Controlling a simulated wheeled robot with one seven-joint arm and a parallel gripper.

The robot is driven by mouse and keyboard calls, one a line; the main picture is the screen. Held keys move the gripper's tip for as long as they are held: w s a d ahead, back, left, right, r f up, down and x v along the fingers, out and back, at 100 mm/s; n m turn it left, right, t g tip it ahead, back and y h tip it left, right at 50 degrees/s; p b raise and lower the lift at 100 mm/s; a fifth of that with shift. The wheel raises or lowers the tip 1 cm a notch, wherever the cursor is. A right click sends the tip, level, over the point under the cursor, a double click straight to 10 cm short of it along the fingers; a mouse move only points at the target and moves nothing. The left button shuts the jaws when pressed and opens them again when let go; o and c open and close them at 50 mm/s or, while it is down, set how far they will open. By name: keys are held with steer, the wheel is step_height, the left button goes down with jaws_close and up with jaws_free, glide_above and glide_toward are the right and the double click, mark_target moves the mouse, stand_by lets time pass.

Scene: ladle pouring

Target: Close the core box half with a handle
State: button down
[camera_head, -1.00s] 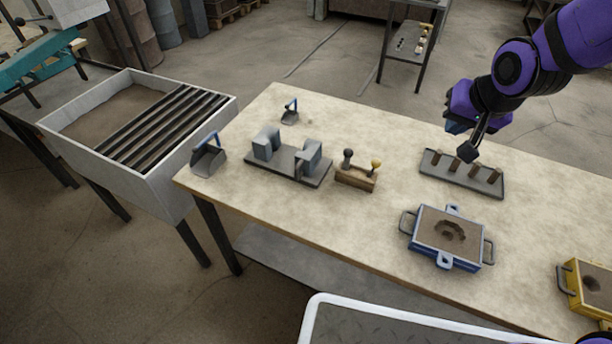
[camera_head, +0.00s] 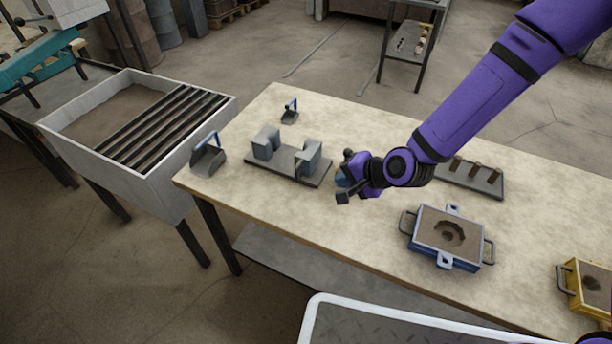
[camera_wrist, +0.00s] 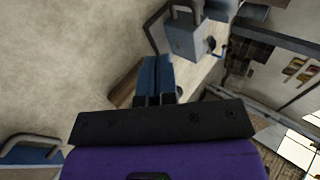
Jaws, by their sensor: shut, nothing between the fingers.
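The core box is two grey-blue halves on a dark grey base plate (camera_head: 262,163) at the left-centre of the table. The left half (camera_head: 266,142) and the right half (camera_head: 308,153) stand apart with a gap between them. A dark handle (camera_head: 299,168) is on the right half.
A wooden holder (camera_wrist: 125,92) is beside the fingers, mostly hidden behind my gripper in the head view. A rack with brown pegs (camera_head: 484,184), a blue sand-filled flask (camera_head: 448,234) and a yellow one (camera_head: 590,290) are to the right. A scoop (camera_head: 208,156) is left.

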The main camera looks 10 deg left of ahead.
mark_target(298, 178)
steer(key=x, duration=0.9)
steer(key=shift+a+f, duration=0.2)
steer(key=shift+a, duration=0.1)
steer(key=a, duration=0.1)
steer(key=w+a, duration=0.1)
steer(key=a, duration=0.1)
steer(key=shift+w+f, duration=0.15)
steer(key=shift+w+a, duration=0.25)
steer(key=shift+a, duration=0.25)
steer(key=a, duration=0.2)
steer(key=w+a, duration=0.1)
steer(key=a, duration=0.1)
steer(key=shift+a, duration=0.65)
